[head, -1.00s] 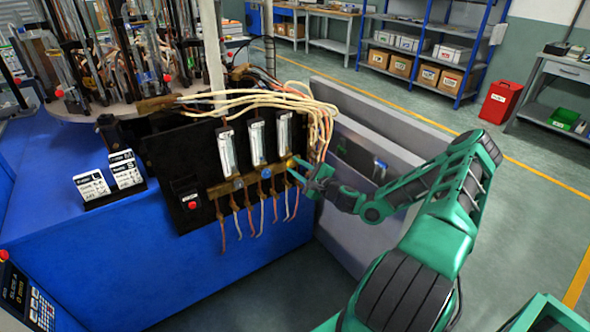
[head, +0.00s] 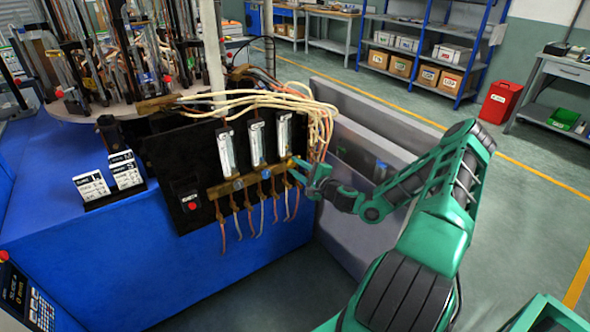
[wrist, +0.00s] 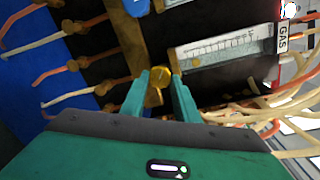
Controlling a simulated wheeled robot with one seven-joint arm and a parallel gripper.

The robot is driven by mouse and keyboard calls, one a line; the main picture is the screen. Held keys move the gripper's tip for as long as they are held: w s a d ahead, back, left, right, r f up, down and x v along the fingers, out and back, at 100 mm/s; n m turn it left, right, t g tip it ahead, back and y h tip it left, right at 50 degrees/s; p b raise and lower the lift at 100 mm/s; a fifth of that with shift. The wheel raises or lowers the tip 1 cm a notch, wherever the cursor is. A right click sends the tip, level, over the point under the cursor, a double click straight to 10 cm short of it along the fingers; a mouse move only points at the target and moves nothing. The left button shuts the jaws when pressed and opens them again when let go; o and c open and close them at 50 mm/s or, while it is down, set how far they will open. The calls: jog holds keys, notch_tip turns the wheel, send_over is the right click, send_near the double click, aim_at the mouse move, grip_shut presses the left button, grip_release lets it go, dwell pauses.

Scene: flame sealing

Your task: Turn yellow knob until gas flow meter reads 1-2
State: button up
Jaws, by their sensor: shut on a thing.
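The yellow knob (wrist: 161,77) shows in the wrist view between the two green fingers of my gripper (wrist: 161,92), which is shut on it. In the head view my gripper (head: 294,168) is at the right end of the brass manifold and covers the knob. The gas flow meter (wrist: 222,48), with a GAS label beside it, lies just past the knob in the wrist view. In the head view it is the rightmost of three upright meters (head: 285,134) on the black panel. Its scale is too small to read.
Pale hoses (head: 265,98) arch over the panel top and down its right side near my gripper. Several thin tubes hang below the manifold (head: 240,185). A red button box (head: 189,202) is at the panel's left. A grey barrier (head: 365,150) stands behind my arm.

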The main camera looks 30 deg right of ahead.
jog(key=o, duration=1.1)
jog(key=shift+a+f, duration=0.1)
jog(key=shift+c, duration=0.2)
jog(key=s+d, duration=0.1)
jog(key=s, duration=0.9)
jog(key=shift+s+r, duration=0.3)
jog(key=shift+r, duration=0.15)
